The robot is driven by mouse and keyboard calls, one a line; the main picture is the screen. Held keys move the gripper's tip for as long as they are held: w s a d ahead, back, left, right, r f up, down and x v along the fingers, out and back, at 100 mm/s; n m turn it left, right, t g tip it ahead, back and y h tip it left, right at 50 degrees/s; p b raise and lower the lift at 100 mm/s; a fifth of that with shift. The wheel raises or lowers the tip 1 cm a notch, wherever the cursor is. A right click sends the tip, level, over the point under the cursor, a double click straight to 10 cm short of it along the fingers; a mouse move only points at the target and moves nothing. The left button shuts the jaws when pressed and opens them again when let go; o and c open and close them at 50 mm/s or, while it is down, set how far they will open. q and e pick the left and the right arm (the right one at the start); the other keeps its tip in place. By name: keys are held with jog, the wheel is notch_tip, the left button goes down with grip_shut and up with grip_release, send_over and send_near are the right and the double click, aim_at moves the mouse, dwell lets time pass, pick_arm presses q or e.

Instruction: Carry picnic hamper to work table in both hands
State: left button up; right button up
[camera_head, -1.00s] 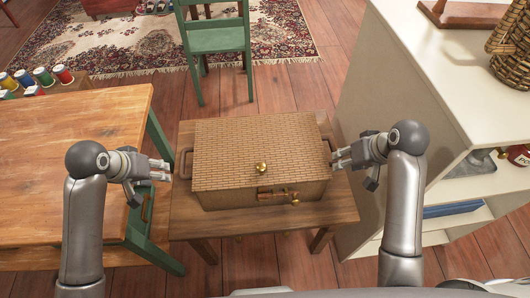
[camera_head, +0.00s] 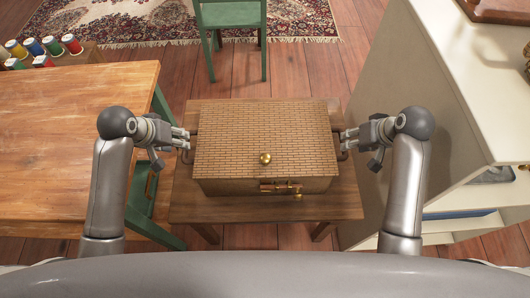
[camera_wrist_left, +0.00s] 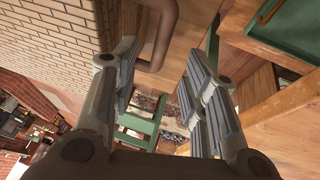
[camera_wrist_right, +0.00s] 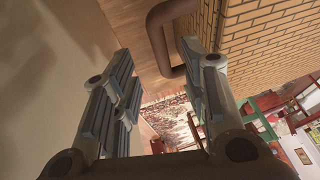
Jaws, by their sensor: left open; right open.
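The picnic hamper (camera_head: 262,130), a brick-pattern woven box with brass knobs and a front latch, sits closed on a small low wooden table (camera_head: 238,206). It has a brown loop handle on each end. My left gripper (camera_head: 184,142) is open at the left handle, which shows ahead of its fingers in the left wrist view (camera_wrist_left: 158,35). My right gripper (camera_head: 345,140) is open at the right handle, which shows ahead of its fingers in the right wrist view (camera_wrist_right: 160,40). Contact with either handle cannot be told. A large wooden-topped table with green legs (camera_head: 70,130), likely the work table, stands at left.
A white shelf unit (camera_head: 450,75) stands close by my right arm. A green chair (camera_head: 230,20) and a patterned rug (camera_head: 130,20) are behind the hamper, with bare floor between.

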pick_arm(q)
jog(key=x, duration=0.7)
jog(key=shift+w+f, duration=0.1)
jog(key=shift+f, duration=0.1)
pick_arm(e)
jog(key=x, duration=0.7)
jog(key=shift+w+f, duration=0.1)
jog(key=shift+f, duration=0.05)
pick_arm(q)
jog(key=shift+c, duration=0.5)
pick_arm(e)
jog(key=shift+c, duration=0.5)
pick_arm(q)
grip_shut()
pick_arm(e)
grip_shut()
pick_arm(q)
jog(key=shift+w+r, duration=0.1)
jog(key=shift+r, duration=0.1)
pick_arm(e)
jog(key=shift+w, duration=0.1)
